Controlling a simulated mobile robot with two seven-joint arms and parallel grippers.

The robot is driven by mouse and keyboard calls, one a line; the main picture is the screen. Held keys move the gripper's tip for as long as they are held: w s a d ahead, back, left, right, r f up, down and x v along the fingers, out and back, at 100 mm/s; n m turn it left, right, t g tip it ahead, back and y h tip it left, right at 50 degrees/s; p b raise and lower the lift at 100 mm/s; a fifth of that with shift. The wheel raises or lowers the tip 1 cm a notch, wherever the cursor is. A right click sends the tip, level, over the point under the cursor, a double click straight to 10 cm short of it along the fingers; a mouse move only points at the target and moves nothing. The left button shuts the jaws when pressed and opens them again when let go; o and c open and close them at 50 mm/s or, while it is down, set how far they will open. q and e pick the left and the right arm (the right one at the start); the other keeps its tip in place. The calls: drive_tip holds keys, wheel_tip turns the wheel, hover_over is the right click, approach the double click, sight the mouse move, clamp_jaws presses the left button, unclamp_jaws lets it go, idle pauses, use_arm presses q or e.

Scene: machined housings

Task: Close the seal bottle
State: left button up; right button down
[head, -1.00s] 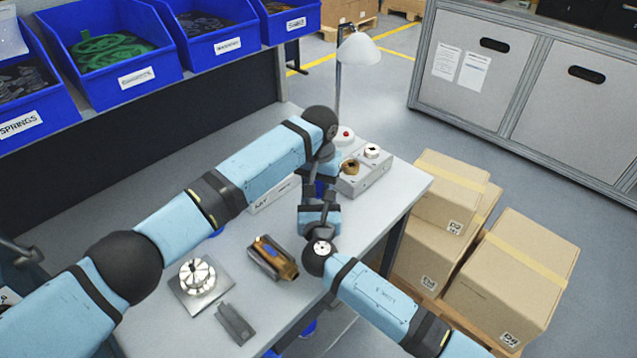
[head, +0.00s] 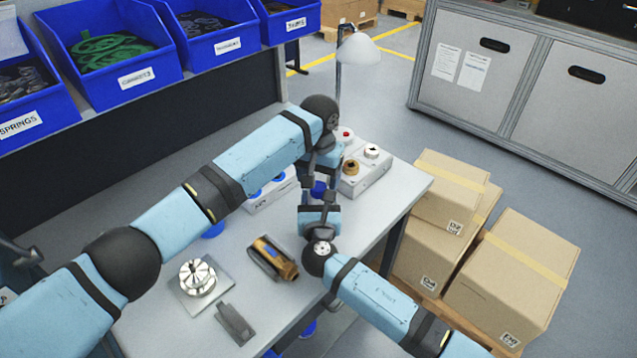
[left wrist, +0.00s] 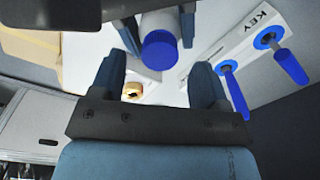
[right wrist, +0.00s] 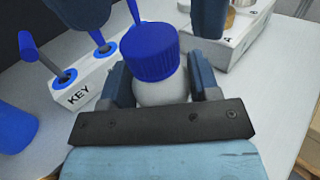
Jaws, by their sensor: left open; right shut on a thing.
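The seal bottle is white (right wrist: 160,90) with a blue ribbed cap (right wrist: 150,52) sitting on its neck; I cannot tell how tight the cap is. My right gripper (right wrist: 160,97) is shut on the bottle's white body and holds it upright. In the left wrist view the cap (left wrist: 160,50) shows end-on between the open fingers of my left gripper (left wrist: 158,85), apart from both. In the head view the cap (head: 318,188) shows between my two grippers, the left one above it.
A grey box with buttons and a brass part (head: 365,178) is behind right. A round metal fixture (head: 197,277) and a brass-fitted housing (head: 272,258) lie in front left. Cartons (head: 440,210) stand off the table.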

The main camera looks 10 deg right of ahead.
use_arm(q)
wheel_tip(320, 180, up, 10)
drive_tip(key=shift+s+f, duration=0.15)
use_arm(e)
drive_tip(key=shift+c, duration=1.3)
unclamp_jaws()
use_arm(q)
drive_tip(key=shift+f+b, duration=0.35)
use_arm(e)
drive_tip(key=s+a, duration=0.1)
drive_tip(key=s, duration=0.8)
drive_tip(key=s+a, duration=0.1)
drive_tip(key=s, duration=0.3)
drive_tip(key=shift+s+a, duration=0.3)
drive_tip(key=shift+a, duration=0.05)
